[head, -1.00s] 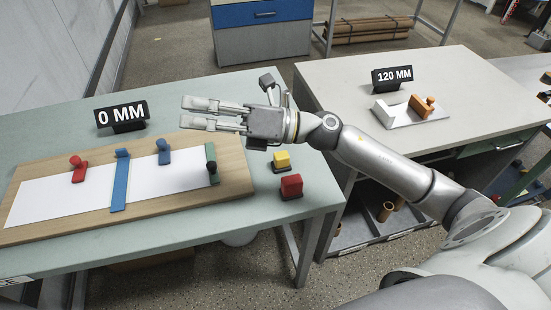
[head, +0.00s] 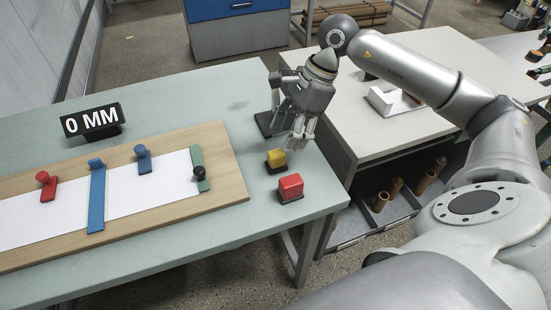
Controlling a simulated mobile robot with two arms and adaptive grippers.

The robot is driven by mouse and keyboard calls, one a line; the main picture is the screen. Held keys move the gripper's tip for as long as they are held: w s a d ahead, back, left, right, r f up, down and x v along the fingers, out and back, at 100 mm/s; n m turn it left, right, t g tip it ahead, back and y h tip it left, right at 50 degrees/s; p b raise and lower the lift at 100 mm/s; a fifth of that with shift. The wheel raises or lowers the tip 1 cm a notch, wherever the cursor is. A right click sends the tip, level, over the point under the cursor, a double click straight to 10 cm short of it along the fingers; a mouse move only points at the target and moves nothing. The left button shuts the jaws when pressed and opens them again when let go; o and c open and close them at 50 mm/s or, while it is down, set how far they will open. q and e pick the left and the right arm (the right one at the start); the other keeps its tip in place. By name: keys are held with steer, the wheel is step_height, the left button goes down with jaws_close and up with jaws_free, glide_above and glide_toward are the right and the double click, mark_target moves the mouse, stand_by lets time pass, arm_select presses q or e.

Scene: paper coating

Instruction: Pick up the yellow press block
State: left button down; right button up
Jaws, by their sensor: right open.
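The yellow press block (head: 276,158) sits on a dark base on the green table, near its right edge. My right gripper (head: 298,146) points down just above and to the right of the yellow block, with its fingers apart and nothing between them. Whether the fingers touch the block cannot be told. My left gripper does not show.
A red block (head: 290,186) stands just in front of the yellow one. A wooden board (head: 228,175) with white paper, a blue bar and several knobbed pieces lies to the left. A second table (head: 345,115) is at the right.

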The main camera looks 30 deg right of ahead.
mark_target(276, 153)
steer(key=shift+x, duration=1)
steer(key=shift+w+p+x, duration=0.15)
steer(key=shift+p+x, duration=0.3)
steer(key=shift+x, duration=0.9)
steer(key=shift+w+p+x, duration=0.15)
steer(key=shift+p+x, duration=0.25)
steer(key=shift+x, duration=1)
steer(key=shift+c, duration=0.4)
steer(key=shift+r, duration=0.1)
steer(key=c, duration=1.1)
steer(key=shift+r, duration=0.1)
